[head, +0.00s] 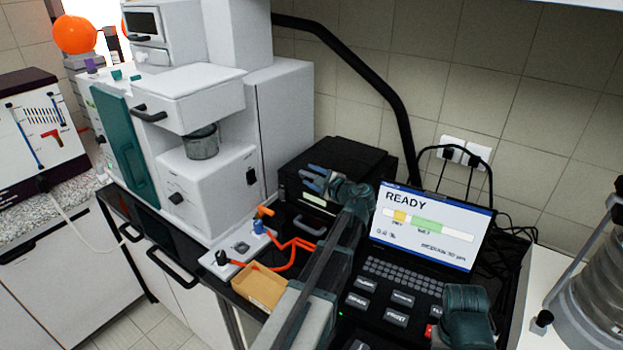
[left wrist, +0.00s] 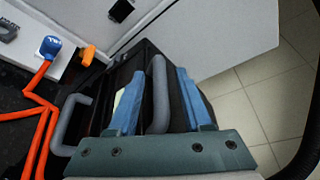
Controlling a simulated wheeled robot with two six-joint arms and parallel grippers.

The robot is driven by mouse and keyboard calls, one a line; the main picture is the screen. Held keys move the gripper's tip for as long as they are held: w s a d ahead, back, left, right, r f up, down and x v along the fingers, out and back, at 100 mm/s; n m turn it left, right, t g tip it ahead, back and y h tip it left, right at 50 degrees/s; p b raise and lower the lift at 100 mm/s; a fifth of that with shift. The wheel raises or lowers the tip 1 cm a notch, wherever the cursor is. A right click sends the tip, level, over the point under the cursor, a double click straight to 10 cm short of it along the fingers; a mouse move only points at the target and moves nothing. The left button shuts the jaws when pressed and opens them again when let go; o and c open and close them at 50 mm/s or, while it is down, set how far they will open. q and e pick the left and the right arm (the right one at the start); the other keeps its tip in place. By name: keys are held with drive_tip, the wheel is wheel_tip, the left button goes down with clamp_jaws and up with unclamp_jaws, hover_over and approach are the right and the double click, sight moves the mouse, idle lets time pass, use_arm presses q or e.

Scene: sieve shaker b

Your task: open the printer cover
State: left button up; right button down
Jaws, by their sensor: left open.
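The printer (head: 345,155) is a black box against the tiled wall, and its top looks closed. My left gripper (head: 314,180) is at its front with blue fingers apart. In the left wrist view, the open left gripper (left wrist: 159,80) has a grey bar handle (left wrist: 160,100) between its fingers, with gaps on both sides. A second grey handle (left wrist: 68,125) is to the left of the fingers, and it also shows low on the printer front in the head view (head: 312,226). My left wrist hides part of the printer front. A dark teal part of my right arm shows at lower right; its fingers are not visible.
A control console with a READY screen (head: 430,225) stands right of the printer. A white machine (head: 215,180) stands to the left. In front lie orange tubing (head: 290,248), a small tan box (head: 262,287) and a white block with knobs (head: 238,248). Black cables run along the wall.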

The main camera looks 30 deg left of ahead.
use_arm(q)
drive_tip(key=shift+w+a, duration=0.1)
drive_tip(key=shift+a, duration=0.1)
clamp_jaws()
idle(1.4)
